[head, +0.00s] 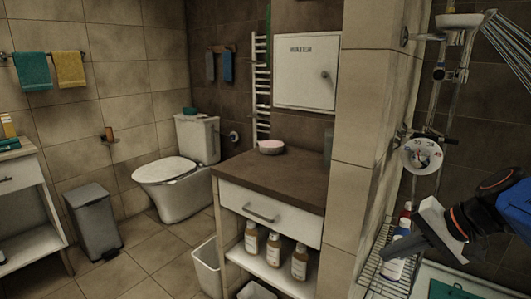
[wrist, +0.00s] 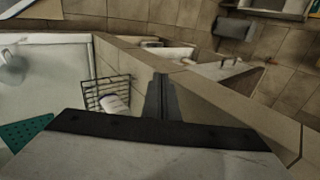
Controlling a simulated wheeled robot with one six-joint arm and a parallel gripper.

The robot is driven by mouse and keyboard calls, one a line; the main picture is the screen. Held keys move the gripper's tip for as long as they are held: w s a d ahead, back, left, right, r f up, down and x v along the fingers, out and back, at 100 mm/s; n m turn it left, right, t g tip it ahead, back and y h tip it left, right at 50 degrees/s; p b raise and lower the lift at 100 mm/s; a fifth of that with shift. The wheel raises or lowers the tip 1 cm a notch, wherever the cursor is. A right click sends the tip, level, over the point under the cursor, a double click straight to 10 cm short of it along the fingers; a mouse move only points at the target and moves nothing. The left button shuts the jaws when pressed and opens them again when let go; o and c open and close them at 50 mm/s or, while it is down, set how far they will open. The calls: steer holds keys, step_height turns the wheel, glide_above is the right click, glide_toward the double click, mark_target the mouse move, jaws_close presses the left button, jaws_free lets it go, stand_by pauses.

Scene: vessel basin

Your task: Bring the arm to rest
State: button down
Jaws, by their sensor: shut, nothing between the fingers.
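My arm reaches in from the right edge of the head view, with blue and dark links and orange rings. My gripper (head: 388,250) is at its end, pointing left and slightly down, in front of the wire shower rack. In the wrist view my gripper (wrist: 160,80) shows as two dark fingers pressed together, with nothing between them. The fingers look apart from the rack and the wall edge, though the exact gap cannot be told.
The wire rack (head: 372,275) holds bottles, including a white one (head: 393,268). A tiled wall end (head: 355,150) stands between it and the wooden-topped cabinet (head: 275,177). Shower fittings (head: 422,155) are above my arm. A toilet (head: 180,175) and grey bin (head: 93,222) are farther left.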

steer(key=s+f+n+h, duration=0.6)
steer(key=s+n, duration=0.1)
steer(key=s, duration=0.2)
steer(key=shift+s+f, duration=0.25)
steer(key=shift+f, duration=0.05)
